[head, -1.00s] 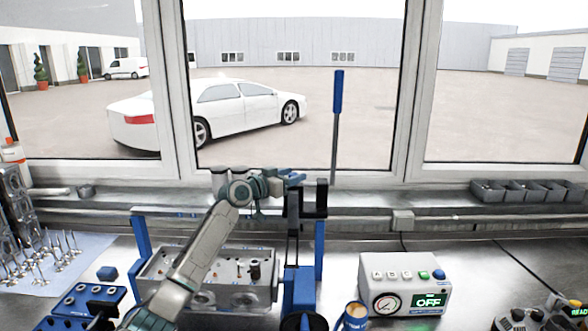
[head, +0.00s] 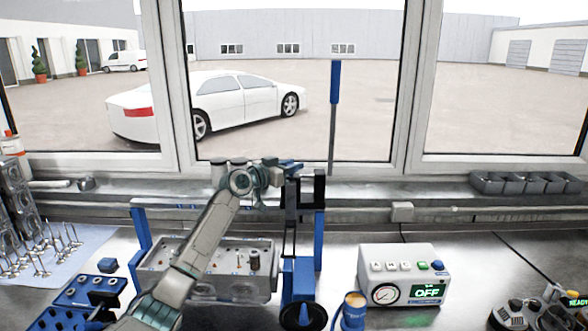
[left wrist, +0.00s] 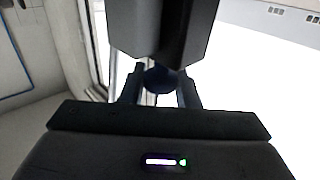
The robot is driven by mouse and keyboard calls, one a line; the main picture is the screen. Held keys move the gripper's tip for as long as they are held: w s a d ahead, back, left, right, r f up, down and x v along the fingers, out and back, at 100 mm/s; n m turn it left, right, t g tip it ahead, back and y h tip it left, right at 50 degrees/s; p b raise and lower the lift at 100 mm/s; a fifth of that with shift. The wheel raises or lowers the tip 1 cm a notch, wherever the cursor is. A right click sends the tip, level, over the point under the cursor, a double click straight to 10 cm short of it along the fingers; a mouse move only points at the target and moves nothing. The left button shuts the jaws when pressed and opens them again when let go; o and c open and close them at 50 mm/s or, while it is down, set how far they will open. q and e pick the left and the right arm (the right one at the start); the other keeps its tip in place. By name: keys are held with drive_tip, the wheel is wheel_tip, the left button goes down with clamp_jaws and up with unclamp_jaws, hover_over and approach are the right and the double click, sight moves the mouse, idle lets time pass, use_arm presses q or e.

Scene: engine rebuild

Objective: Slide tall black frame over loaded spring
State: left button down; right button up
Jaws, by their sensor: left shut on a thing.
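The tall black frame (head: 290,215) stands upright beside a blue post of the bench press, at the right end of the cylinder head. My left gripper (head: 290,166) is at the top of the black frame, shut on it. In the left wrist view its two fingers (left wrist: 162,88) close around a dark round part. The cylinder head (head: 205,288) lies on the bench under my left arm. A small dark spring (head: 254,260) stands on its right part, left of the frame and apart from it. My right gripper is out of view.
A lever with a blue handle (head: 335,82) rises behind the frame. A control box (head: 403,275) reading OFF and a blue can (head: 354,310) stand to the right. The bench beyond the control box is mostly clear.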

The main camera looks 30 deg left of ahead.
use_arm(q)
drive_tip(key=s+a+b, duration=0.4)
drive_tip(key=a+b, duration=0.3)
drive_tip(key=a, duration=0.1)
drive_tip(key=shift+s, duration=0.4)
drive_tip(key=c, duration=1.1)
unclamp_jaws()
drive_tip(key=shift+c, duration=0.2)
drive_tip(key=shift+d, duration=0.1)
